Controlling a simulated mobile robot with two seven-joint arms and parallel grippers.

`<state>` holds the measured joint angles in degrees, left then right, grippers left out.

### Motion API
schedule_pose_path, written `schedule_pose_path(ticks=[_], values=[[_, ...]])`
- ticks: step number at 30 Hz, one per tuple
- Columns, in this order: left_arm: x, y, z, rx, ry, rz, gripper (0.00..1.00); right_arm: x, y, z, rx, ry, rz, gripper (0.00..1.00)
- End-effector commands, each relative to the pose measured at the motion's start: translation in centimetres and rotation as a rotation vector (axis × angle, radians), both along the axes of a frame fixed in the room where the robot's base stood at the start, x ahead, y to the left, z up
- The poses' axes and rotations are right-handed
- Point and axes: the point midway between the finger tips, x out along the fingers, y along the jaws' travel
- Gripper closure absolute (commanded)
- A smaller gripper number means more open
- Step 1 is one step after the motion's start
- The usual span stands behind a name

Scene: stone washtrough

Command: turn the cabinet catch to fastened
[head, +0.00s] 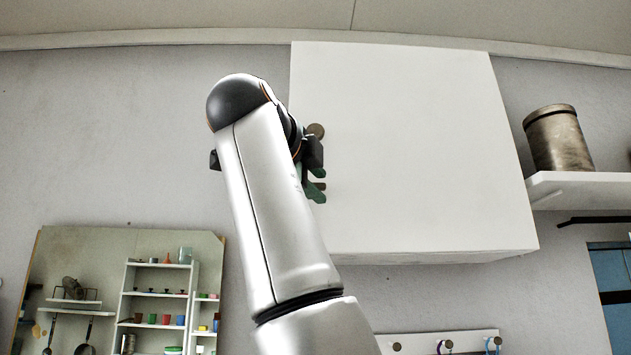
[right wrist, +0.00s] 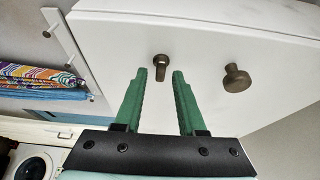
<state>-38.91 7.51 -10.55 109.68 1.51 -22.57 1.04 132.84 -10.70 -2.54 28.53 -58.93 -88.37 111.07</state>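The white cabinet (head: 420,150) hangs on the wall in the head view; its face also shows in the right wrist view (right wrist: 215,45). The small bronze catch (right wrist: 160,66) is on this face, with its bar pointing toward my gripper. A round bronze knob (right wrist: 236,78) sits to its right; in the head view the knob (head: 316,130) is above my fingers. My right gripper (right wrist: 160,74) is open, its green fingers on either side of the catch, with gaps visible on both sides. In the head view my right gripper (head: 322,184) is partly hidden by my arm. My left gripper is not in view.
A shelf (head: 580,190) with a metal canister (head: 557,138) is right of the cabinet. A hook rail (head: 440,343) is below it. A mirror (head: 105,290) hangs at lower left. Striped cloth (right wrist: 45,80) shows in the right wrist view.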

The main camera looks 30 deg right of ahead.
Motion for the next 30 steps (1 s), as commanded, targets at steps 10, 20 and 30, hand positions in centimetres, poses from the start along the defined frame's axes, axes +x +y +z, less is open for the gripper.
schedule_pose_path(ticks=[10, 20, 30], values=[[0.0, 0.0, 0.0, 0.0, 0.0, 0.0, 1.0, -0.2, 0.3, 0.0, -0.001, 0.0, 0.001, 0.55], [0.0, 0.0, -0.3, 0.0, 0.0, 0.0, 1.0, -3.7, 5.3, 0.1, -0.005, -0.004, 0.003, 0.55], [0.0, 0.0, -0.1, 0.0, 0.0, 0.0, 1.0, -7.0, 9.6, 0.1, -0.002, -0.001, 0.001, 0.55]])
